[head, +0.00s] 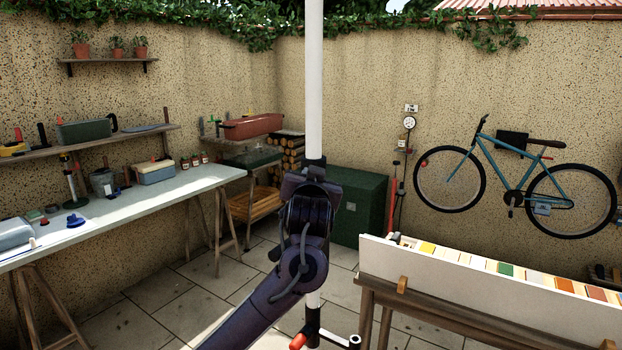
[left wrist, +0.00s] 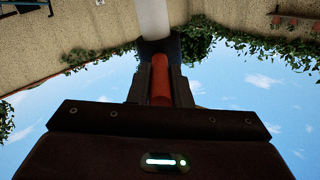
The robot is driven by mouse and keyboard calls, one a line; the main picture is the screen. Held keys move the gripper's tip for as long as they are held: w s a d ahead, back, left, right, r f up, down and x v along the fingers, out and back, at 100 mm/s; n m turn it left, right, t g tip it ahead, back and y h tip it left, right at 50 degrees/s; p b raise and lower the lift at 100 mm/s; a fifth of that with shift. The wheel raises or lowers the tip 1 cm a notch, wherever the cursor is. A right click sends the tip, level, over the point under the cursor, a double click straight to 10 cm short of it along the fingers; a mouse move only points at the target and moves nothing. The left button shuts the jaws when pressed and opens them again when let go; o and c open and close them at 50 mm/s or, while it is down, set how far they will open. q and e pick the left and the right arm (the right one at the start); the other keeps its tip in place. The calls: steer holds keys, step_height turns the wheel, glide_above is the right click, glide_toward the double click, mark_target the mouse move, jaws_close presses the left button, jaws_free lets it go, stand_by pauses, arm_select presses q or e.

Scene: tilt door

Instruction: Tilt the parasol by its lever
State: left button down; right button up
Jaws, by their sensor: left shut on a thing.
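The white parasol pole (head: 314,80) stands upright through the middle of the head view. It also shows at the top of the left wrist view (left wrist: 154,18). A dark collar (left wrist: 172,46) surrounds the pole. My left gripper (left wrist: 161,72) is shut on the red lever (left wrist: 160,88), which lies between its two fingers beside the collar. In the head view my left gripper (head: 312,172) is against the pole and hides the lever. The parasol's canopy is out of view. My right gripper is not in view.
A workbench (head: 150,200) with tools stands on the left. A green chest (head: 358,208) is behind the pole. A white-sided stand (head: 480,290) with coloured samples is close on the right. A bicycle (head: 515,180) hangs on the back wall. Paved floor is clear left of my arm.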

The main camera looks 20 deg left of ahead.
arm_select(q)
steer(key=c, duration=1.4)
jaws_free()
steer(key=shift+d, duration=0.1)
steer(key=shift+o, duration=0.3)
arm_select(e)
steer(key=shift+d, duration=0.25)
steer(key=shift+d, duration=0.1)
arm_select(q)
steer(key=shift+s+d+f+b, duration=0.1)
steer(key=shift+s+b, duration=0.2)
steer(key=shift+s, duration=0.2)
steer(key=b+v, duration=0.1)
steer(key=v, duration=0.5)
steer(key=shift+s+d+b, duration=0.2)
steer(key=shift+s+b, duration=0.1)
steer(key=shift+b, duration=0.05)
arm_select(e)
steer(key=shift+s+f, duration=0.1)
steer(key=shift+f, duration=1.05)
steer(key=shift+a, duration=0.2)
